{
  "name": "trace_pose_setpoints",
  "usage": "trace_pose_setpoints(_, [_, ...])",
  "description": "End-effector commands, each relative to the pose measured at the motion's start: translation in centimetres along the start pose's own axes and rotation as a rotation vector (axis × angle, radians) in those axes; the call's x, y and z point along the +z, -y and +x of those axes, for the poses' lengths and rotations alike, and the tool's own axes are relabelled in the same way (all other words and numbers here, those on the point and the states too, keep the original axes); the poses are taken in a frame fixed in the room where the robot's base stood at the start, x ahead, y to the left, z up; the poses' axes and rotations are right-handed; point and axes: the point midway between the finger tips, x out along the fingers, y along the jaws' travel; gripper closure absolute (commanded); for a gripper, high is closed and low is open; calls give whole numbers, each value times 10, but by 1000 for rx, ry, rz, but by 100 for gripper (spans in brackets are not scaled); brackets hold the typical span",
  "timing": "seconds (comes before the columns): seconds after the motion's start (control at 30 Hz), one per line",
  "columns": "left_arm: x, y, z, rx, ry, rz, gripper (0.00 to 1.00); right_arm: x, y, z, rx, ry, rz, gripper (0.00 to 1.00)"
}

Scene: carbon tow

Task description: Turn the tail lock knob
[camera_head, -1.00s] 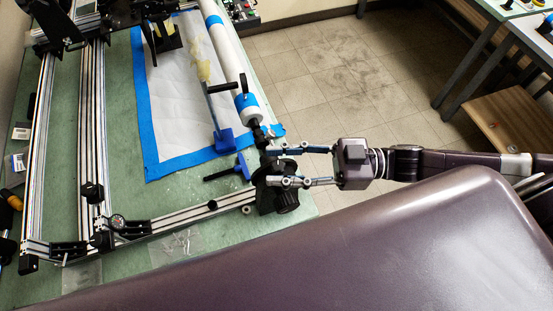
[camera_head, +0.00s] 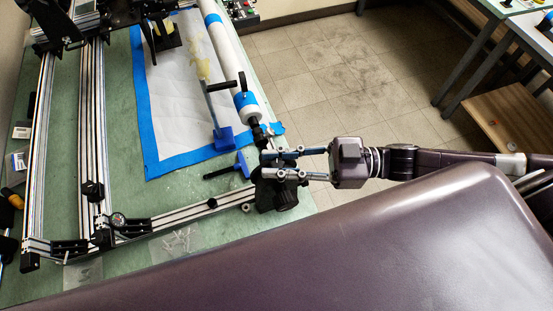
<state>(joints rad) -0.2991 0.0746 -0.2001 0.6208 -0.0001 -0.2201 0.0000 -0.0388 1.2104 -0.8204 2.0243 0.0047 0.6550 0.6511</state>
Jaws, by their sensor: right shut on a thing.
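The tail lock knob appears to be the small dark part (camera_head: 264,172) on the black tail block at the near end of the white roller (camera_head: 224,42). My right gripper (camera_head: 269,164) reaches in from the right, and its two fingers are close together around this part. The fingertips hide most of what they hold. A larger black ribbed knob (camera_head: 286,198) sits just below the fingers, apart from them. My left gripper is not in view.
An aluminium rail frame (camera_head: 170,222) spans the green table (camera_head: 130,200). A blue clamp with a black handle (camera_head: 225,171) lies left of the tail block. A blue-taped white sheet (camera_head: 170,110) lies behind. Tiled floor (camera_head: 330,80) is open to the right.

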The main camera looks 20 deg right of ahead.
Motion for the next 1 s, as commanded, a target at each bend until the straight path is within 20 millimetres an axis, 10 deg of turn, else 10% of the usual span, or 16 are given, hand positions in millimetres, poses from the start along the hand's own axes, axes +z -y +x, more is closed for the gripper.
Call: trace_pose_setpoints(1.0, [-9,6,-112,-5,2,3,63,-2,1,0,657,1,10,100])
